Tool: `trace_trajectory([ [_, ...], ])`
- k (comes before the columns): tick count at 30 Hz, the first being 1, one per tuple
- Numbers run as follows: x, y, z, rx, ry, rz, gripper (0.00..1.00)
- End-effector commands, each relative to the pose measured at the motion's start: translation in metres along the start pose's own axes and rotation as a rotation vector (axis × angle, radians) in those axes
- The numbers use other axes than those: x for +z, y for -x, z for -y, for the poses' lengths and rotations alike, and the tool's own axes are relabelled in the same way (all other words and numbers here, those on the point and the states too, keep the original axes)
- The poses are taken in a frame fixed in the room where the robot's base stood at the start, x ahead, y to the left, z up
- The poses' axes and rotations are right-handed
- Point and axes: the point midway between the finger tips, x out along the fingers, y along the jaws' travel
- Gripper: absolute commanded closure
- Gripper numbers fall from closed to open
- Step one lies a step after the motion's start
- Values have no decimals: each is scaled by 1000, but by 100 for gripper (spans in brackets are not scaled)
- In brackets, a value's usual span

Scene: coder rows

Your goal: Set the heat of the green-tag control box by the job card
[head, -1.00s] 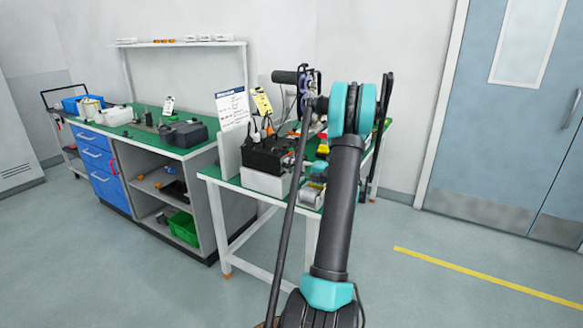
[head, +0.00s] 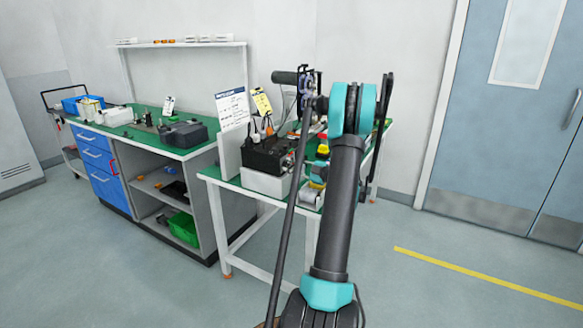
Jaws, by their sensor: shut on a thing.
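A dark control box (head: 266,154) stands on a white block (head: 264,183) on the right-hand bench. Small light-coloured parts stick up from its top. A white printed card (head: 232,109) with a dark heading stands upright behind it, too small to read. A yellow card (head: 262,102) stands just right of that. A second dark box (head: 184,134) sits on the left bench near a small white card (head: 168,105). I cannot make out a green tag on either box.
The left bench (head: 150,121) has blue drawers (head: 98,159) and a shelf holding a green bin (head: 183,227). A trolley with a blue bin (head: 72,104) stands far left. Small red and yellow items (head: 323,143) show beside my arm. The floor to the right is clear before the blue door (head: 520,130).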

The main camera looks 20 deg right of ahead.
Motion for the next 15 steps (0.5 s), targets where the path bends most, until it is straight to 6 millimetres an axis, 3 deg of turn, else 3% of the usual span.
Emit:
trace_trajectory([
  [15, 1, 1, 0, 0, -120, 4, 100],
])
